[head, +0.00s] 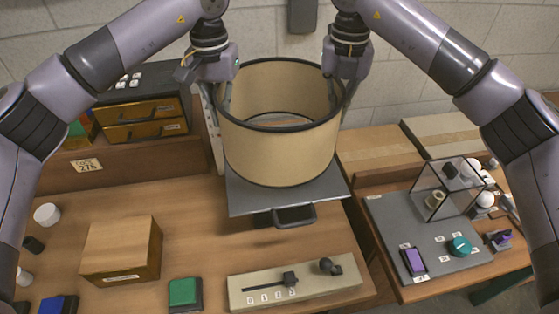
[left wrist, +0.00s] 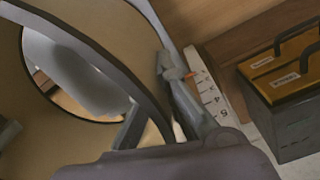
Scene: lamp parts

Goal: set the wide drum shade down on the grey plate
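The wide drum shade (head: 280,150) is a tan open cylinder with dark rims. It is upright between my two grippers and over the grey plate (head: 243,200); I cannot tell whether its lower rim touches the plate. My left gripper (head: 222,97) has its fingers astride the left side of the shade's upper rim. In the left wrist view the shade's dark rim (left wrist: 105,65) runs between the left gripper's fingers (left wrist: 155,120). My right gripper (head: 340,95) is at the right side of the rim, its fingertips partly hidden. The plate's rear is hidden behind the shade.
A black handle (head: 293,215) sits at the plate's front edge. A slider panel (head: 300,282) and a wooden box (head: 121,250) stand in front. A drawer unit (head: 145,115) is at left. A clear case (head: 447,188) stands on the right-hand table. A white numbered strip (left wrist: 208,95) is beside the shade.

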